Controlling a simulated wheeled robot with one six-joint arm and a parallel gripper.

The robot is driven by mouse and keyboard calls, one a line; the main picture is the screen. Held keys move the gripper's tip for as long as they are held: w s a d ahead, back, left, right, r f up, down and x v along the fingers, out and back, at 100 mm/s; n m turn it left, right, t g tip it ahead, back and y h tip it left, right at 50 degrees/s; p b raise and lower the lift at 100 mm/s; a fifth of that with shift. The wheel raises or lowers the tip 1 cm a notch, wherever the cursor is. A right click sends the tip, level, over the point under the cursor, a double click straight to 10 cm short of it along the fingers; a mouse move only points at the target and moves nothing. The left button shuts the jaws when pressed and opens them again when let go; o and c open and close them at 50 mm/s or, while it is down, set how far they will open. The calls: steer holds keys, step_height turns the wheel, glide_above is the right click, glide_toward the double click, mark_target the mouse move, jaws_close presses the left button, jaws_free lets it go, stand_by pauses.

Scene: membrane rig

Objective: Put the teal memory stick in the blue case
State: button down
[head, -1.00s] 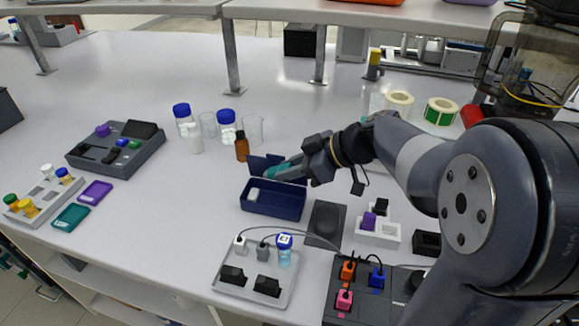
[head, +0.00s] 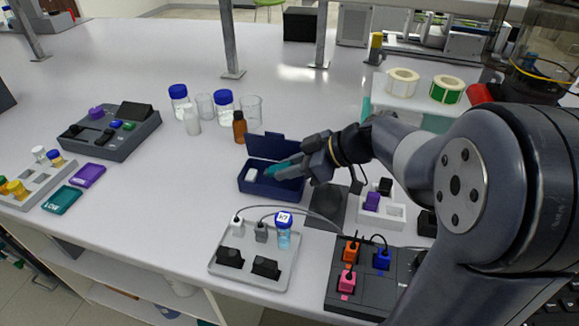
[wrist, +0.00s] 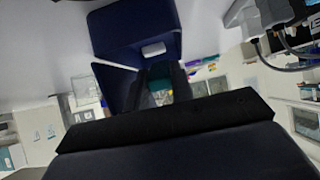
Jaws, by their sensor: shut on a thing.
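The blue case (head: 256,187) stands on the bench with its lid (head: 270,147) raised at the back. A small white item (head: 252,175) lies inside it at the left; it also shows in the wrist view (wrist: 153,49). My gripper (head: 284,172) is shut on the teal memory stick (head: 276,171), which is at the case opening, over its right half. In the wrist view the teal stick (wrist: 160,78) shows between the fingers, close to the blue case (wrist: 125,30). I cannot tell whether the stick touches the case floor.
A brown bottle (head: 239,127) and several blue-capped jars and beakers stand behind the case. A tray (head: 250,283) with cables and a vial (head: 284,235) lies in front. A dark grey pad (head: 327,206) lies to the right.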

steer(key=c, duration=0.7)
jaws_free()
steer(key=shift+c, duration=0.2)
stand_by(0.4)
steer(key=shift+s+a+r, duration=0.25)
steer(key=shift+s+r, duration=0.45)
steer(key=shift+r, duration=0.05)
steer(key=shift+s+a+r, duration=0.25)
steer(key=shift+s+r, duration=0.45)
steer(key=shift+r, duration=0.05)
step_height(320, 180, up, 9)
steer(key=s+a+p, duration=0.1)
steer(key=s+p, duration=0.1)
steer(key=p, duration=0.1)
steer(key=shift+s, duration=0.4)
